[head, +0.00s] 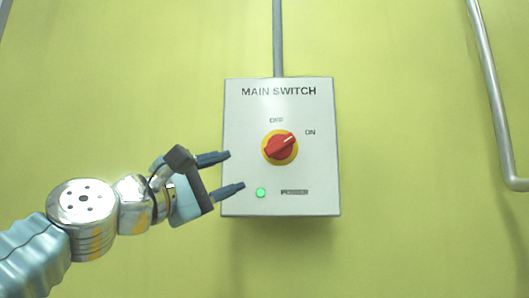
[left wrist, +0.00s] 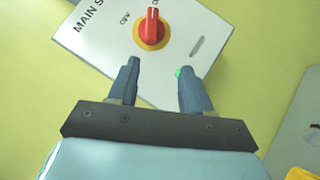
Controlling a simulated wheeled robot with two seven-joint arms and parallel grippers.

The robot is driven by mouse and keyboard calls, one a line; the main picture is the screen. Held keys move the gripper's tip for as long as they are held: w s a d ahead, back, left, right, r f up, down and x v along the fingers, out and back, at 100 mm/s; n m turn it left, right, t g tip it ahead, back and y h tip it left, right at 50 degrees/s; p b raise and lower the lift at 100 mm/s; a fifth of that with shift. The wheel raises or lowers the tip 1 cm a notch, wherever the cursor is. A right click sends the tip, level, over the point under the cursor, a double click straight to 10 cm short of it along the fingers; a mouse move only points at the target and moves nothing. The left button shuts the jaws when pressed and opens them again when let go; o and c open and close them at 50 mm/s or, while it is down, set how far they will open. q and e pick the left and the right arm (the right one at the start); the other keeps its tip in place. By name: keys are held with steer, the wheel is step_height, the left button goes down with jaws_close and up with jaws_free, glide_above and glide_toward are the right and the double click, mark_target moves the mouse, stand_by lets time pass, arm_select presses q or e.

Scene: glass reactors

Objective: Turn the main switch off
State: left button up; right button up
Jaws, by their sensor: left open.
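The main switch is a red rotary knob (head: 279,147) on a yellow ring, mounted on a white box (head: 240,118) labelled MAIN SWITCH. The knob's white mark points up and right, toward ON. The green power light (head: 261,193) below it is lit. My left gripper (head: 236,171) is open and empty, its fingers pointing right at the box's left edge, left of and below the knob. In the left wrist view the knob (left wrist: 151,27) lies ahead of the open fingers (left wrist: 157,80), not between them. My right gripper is not in view.
A grey conduit (head: 278,40) runs up the yellow-green wall (head: 130,70) from the box's top. A metal pipe (head: 492,90) bends along the wall at the far right. The wall around the box is otherwise clear.

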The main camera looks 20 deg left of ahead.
arm_select(q)
steer(key=s+r, duration=0.2)
steer(key=p, duration=0.7)
glide_toward(281, 144)
steer(key=shift+n, duration=0.4)
steer(key=x, duration=0.6)
steer(key=shift+w+r, duration=0.3)
steer(key=shift+r, duration=0.05)
steer(key=shift+w+d, duration=0.3)
steer(key=shift+w, duration=0.3)
jaws_close()
